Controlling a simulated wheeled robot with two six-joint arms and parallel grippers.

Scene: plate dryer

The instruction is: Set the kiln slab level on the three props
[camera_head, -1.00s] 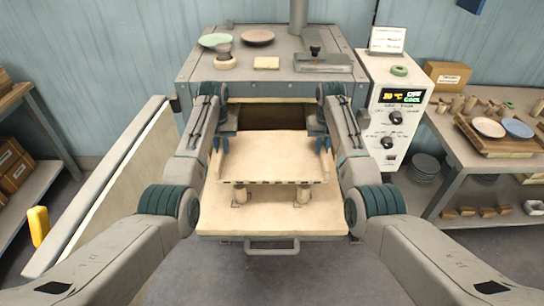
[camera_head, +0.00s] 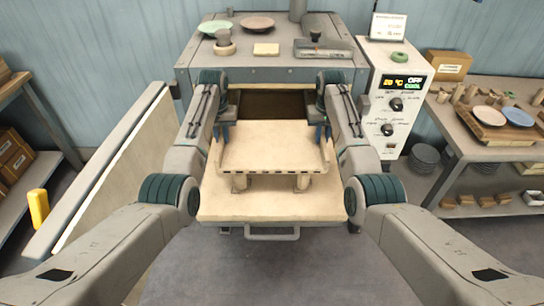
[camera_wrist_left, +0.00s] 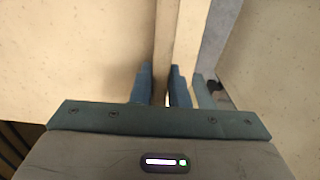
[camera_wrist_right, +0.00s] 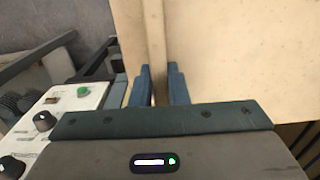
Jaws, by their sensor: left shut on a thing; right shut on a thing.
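The kiln slab (camera_head: 275,150) is a pale cream plate with raised side rims and dark notches along its front edge. It looks about level over the pale deck (camera_head: 270,208) in front of the kiln opening. Two short props, the left (camera_head: 239,183) and the right (camera_head: 303,182), show under its front edge; the third is hidden. I cannot tell whether the slab touches them. My left gripper (camera_head: 222,138) is shut on the slab's left rim (camera_wrist_left: 163,45). My right gripper (camera_head: 324,134) is shut on its right rim (camera_wrist_right: 154,40).
The kiln (camera_head: 265,62) stands behind, with dishes on top. Its control box (camera_head: 398,105) is at the right. A bench (camera_head: 470,135) with plates stands further right. A large pale panel (camera_head: 115,175) is at the left. The floor in front is clear.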

